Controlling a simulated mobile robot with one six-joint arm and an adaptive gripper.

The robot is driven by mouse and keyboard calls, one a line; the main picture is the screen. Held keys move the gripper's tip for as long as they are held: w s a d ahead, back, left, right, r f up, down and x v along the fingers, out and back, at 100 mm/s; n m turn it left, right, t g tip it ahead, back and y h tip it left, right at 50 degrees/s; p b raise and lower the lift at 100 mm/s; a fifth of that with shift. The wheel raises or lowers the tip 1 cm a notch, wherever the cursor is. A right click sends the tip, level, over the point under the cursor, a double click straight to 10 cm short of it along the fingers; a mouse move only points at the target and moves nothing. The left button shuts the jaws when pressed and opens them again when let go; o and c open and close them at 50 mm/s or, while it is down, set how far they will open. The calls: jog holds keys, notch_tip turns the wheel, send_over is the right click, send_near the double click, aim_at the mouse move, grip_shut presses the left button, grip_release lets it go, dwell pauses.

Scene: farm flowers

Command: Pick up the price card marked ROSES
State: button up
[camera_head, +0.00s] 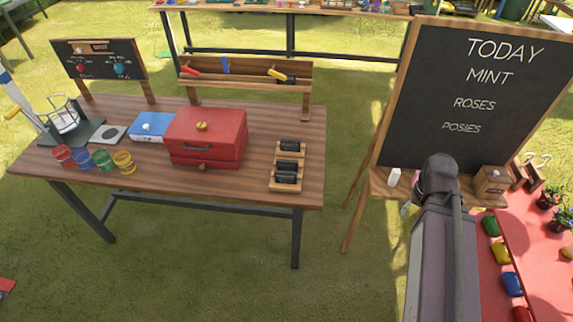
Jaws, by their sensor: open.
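A wooden rack (275,185) on the right end of the brown workbench holds small black cards (289,146), one behind another. Any writing on them is too small to read, so I cannot tell which one is marked ROSES. A chalkboard (480,75) on an easel at the right reads TODAY, MINT, ROSES, POSIES. My arm rises at the lower right in front of the easel ledge, apart from the rack. My gripper is not clearly visible.
A red toolbox (206,138), a blue box (152,126) and several coloured cups (103,159) stand on the workbench (230,188). A tool rack (245,75) is at its back. A red table (540,245) is at the right. Grass lies between.

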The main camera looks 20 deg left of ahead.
jog(key=m+g+y+b, duration=0.3)
jog(key=m+y+b, duration=1.1)
jog(key=b, duration=0.5)
send_near(294, 162)
jog(key=r+m, duration=0.1)
jog(key=shift+w+d+r+h, duration=0.1)
jog(key=shift+w+d+h, duration=0.1)
jog(key=shift+d+h, duration=0.2)
jog(key=shift+a, duration=0.1)
jog(key=b+x, duration=0.3)
jog(key=x, duration=0.4)
jog(key=shift+f, duration=0.2)
jog(key=shift+s+a+f, duration=0.15)
jog(key=shift+s+a, duration=0.05)
jog(key=shift+a, duration=0.45)
